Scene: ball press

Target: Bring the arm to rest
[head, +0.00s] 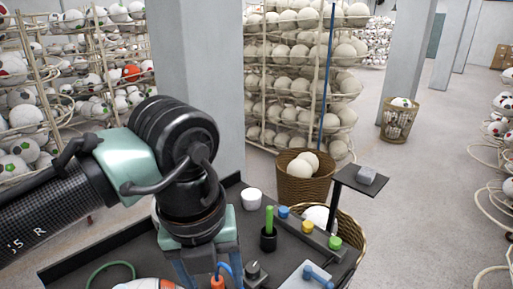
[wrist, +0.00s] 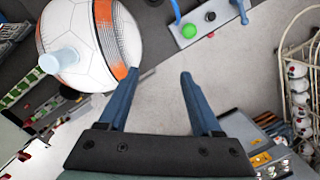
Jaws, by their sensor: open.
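My arm (head: 190,150) reaches in from the left of the head view, bent, with its wrist pointing down over the dark workbench (head: 235,190). In the wrist view my gripper (wrist: 157,73) has its two blue fingers spread, with nothing between them but grey floor beyond. In the head view the blue fingers show at the bottom, and their tips are hard to make out there. A white and orange ball (wrist: 85,25) lies left of the fingers in the wrist view, with a pale translucent cylinder (wrist: 60,60) in front of it. I cannot tell whether the left finger touches the ball.
The bench holds a white cup (head: 251,199), a green-handled tool in a black holder (head: 268,240) and coloured knobs (head: 308,227). A small raised stand (head: 363,181) and a wicker basket of balls (head: 303,188) are beyond.

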